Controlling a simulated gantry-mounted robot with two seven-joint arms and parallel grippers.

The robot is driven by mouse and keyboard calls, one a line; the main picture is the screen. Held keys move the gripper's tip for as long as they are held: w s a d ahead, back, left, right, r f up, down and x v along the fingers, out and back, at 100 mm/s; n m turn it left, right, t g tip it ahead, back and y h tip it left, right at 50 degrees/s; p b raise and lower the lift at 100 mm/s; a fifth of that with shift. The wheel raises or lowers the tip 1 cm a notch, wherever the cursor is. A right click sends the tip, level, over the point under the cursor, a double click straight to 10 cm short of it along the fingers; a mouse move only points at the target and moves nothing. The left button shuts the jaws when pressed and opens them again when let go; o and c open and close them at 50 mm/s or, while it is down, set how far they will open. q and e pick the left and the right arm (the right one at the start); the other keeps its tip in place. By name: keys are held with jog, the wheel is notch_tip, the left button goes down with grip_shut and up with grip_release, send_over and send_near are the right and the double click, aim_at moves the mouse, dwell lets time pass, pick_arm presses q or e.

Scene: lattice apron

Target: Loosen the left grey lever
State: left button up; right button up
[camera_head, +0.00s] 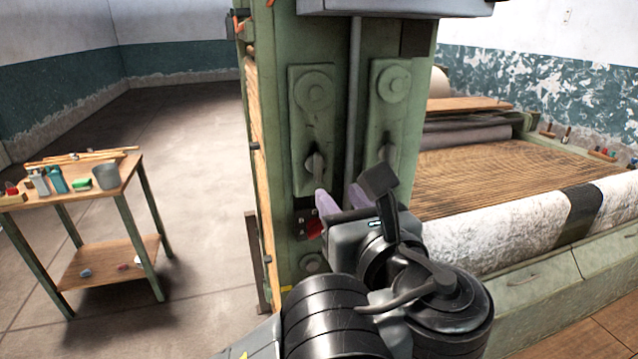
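A tall green machine post carries two plates side by side, each with a round boss and a grey lever below it. The left grey lever (316,164) points downward on the left plate, its lower end close to my gripper. The right grey lever (386,153) is partly hidden behind my gripper's dark parts. My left gripper (341,200) is in front of the post, just below and right of the left lever. Its two pale purple fingertips stand apart with a gap between them. Whether one touches the lever is unclear. My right gripper is not in view.
A vertical grey pipe (354,95) runs between the plates. A red part (314,227) sits low on the post. A loom bed with a white fabric roll (510,228) extends right. A small wooden table (125,172) with tools stands left, with clear floor between.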

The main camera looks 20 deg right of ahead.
aim_at(319, 157)
pick_arm(q)
jog(key=shift+t, duration=0.4)
jog(key=w, duration=0.3)
jog(key=w+r, duration=0.1)
jog(key=w, duration=0.2)
jog(key=w+r, duration=0.1)
jog(key=w, duration=0.2)
jog(key=shift+w+d+r+b, duration=0.1)
jog(key=shift+w+d+b, duration=0.3)
grip_shut()
